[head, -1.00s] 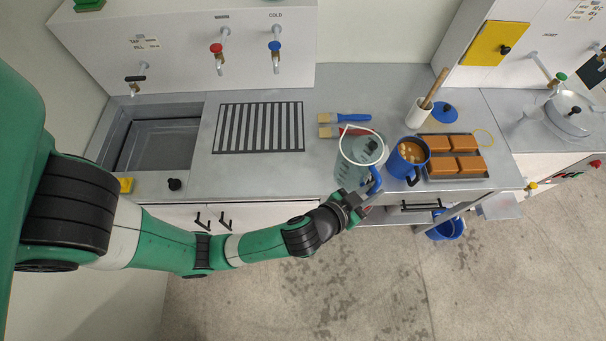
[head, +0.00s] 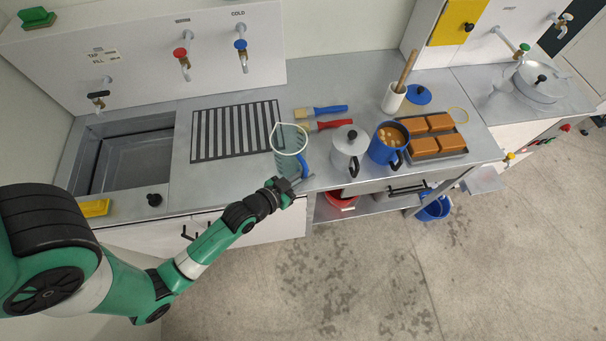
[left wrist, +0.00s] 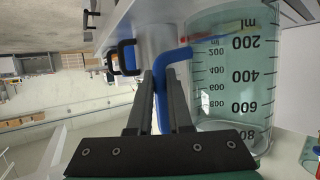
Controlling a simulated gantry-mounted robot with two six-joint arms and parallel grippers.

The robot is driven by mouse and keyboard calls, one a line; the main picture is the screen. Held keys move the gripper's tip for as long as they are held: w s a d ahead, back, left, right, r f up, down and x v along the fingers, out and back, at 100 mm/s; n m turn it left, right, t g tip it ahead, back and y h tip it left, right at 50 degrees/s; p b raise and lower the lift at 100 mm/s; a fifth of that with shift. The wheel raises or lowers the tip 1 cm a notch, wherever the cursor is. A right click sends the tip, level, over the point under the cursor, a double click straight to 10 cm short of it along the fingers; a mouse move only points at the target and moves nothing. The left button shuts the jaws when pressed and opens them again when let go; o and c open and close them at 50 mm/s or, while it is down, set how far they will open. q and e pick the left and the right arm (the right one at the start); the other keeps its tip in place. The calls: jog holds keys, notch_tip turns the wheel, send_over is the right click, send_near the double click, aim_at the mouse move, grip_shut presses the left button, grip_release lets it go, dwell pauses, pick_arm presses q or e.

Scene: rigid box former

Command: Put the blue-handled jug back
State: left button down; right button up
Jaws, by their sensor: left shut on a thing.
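The clear jug (head: 290,145) with a white rim and a blue handle (head: 304,166) is at the counter's front, just right of the striped black grille (head: 215,132). My left gripper (head: 295,186) is shut on the blue handle from the front side. In the left wrist view the handle (left wrist: 172,60) runs between the two fingers (left wrist: 160,100). The jug (left wrist: 235,85) stands beside them with its ml scale upside down in that picture. I cannot tell whether the jug's base touches the counter. My right gripper is not in view.
A lidded metal pot (head: 347,150) stands close right of the jug, then a blue pot (head: 387,145) of soup and a tray of orange blocks (head: 455,157). Two brushes (head: 322,110) lie behind. The sink (head: 125,160) is at left. The grille is bare.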

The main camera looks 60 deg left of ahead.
pick_arm(q)
jog(key=f, duration=0.1)
jog(key=f+b, duration=0.1)
jog(key=f, duration=0.1)
jog(key=shift+s+a, duration=0.15)
jog(key=shift+a, duration=0.05)
jog(key=shift+f+b, duration=0.35)
jog(key=shift+r, duration=0.1)
jog(key=shift+f, duration=0.2)
jog(key=c, duration=0.8)
grip_release()
jog(key=shift+c, duration=0.2)
jog(key=shift+r, duration=0.1)
